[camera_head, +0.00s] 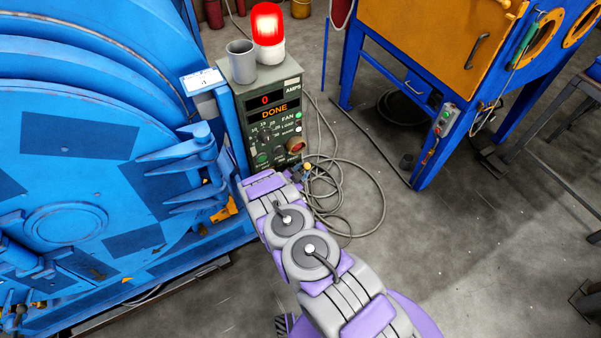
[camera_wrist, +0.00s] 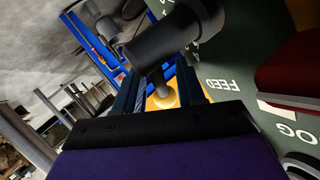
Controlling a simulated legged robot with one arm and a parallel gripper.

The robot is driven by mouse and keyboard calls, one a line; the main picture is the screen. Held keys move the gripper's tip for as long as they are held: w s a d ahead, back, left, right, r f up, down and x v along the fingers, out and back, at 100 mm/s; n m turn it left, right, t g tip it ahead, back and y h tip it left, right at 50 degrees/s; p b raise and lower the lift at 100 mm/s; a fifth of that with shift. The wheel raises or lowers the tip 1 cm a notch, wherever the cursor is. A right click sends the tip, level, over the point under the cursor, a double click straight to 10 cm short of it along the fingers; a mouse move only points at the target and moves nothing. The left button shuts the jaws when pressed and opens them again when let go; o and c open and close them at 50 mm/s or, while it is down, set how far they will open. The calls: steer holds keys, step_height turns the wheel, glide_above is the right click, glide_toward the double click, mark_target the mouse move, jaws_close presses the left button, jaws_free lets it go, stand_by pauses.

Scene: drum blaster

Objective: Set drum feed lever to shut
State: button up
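The feed lever is a dark rod (camera_wrist: 165,42) from the control box with a pale yellow ball end (camera_wrist: 165,97). In the wrist view, the ball lies between the two dark fingers of my gripper (camera_wrist: 160,92), with gaps seen beside it. The fingers stand apart; contact is not clear. In the head view, the yellow ball (camera_head: 307,167) shows beside the box's lower right, just past my arm's end. The FEED label (camera_wrist: 222,84) is on the green panel (camera_wrist: 236,50). The lever's position marks are not readable.
The control box (camera_head: 235,125) reads 0 and DONE, with a lit red lamp (camera_head: 268,30) and grey cup (camera_head: 240,62) on top. A red knob (camera_head: 296,145) is close to the lever. The blue drum machine (camera_head: 80,130) is left; cables (camera_head: 350,235) lie on the floor.

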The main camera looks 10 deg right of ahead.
jaws_close()
